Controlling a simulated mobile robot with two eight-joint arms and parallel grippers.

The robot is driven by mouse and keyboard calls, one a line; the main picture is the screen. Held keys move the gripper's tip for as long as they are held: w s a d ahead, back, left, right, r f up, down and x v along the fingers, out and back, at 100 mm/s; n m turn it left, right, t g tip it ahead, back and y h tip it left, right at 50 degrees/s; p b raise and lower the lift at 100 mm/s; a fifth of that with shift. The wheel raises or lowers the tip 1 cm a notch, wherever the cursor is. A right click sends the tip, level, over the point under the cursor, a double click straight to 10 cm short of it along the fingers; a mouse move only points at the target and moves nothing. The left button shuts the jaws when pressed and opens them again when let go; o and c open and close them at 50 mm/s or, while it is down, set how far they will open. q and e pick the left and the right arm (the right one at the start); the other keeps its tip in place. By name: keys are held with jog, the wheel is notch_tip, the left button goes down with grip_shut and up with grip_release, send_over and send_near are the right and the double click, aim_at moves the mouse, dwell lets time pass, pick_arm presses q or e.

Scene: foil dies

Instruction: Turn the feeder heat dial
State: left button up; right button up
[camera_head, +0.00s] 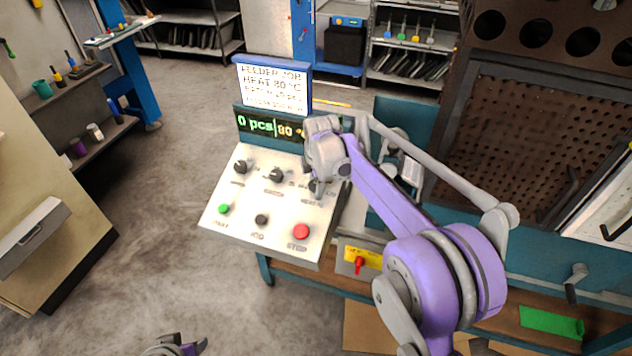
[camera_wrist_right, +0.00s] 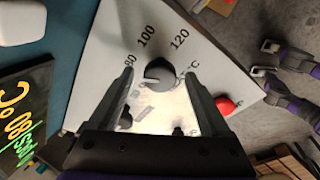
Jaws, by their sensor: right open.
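The feeder heat dial (camera_wrist_right: 158,74) is a round black knob on the white sloped panel (camera_head: 270,215). In the right wrist view it lies between my open right fingers (camera_wrist_right: 160,92), with a gap on both sides. Its pale pointer mark appears to face the 80 end of a scale that runs 80, 100, 120 °C. In the head view my right gripper (camera_head: 318,165) is over the panel's upper right and partly hides this dial. My left gripper (camera_head: 178,346) shows only in part at the bottom edge, and its fingers cannot be judged.
Two more black dials (camera_head: 240,167) (camera_head: 276,175) sit left of the heat dial. Below are green (camera_head: 224,209), black (camera_head: 261,219) and red (camera_head: 301,231) buttons. The display (camera_head: 268,128) reads 0 pcs and 80. A job sign (camera_head: 273,86) above says HEAT 80 °C.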

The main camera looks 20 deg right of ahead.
grip_shut()
dwell(0.4)
jog(key=shift+m, duration=0.3)
jog(key=m, duration=0.5)
jog(key=shift+s+t+b, duration=0.1)
jog(key=shift+t+b, duration=0.2)
jog(key=shift+t, duration=0.1)
jog(key=m, duration=0.3)
jog(key=m+h, duration=0.1)
jog(key=m, duration=0.2)
jog(key=shift+a+t, duration=0.1)
jog(key=shift+t, duration=0.2)
grip_release()
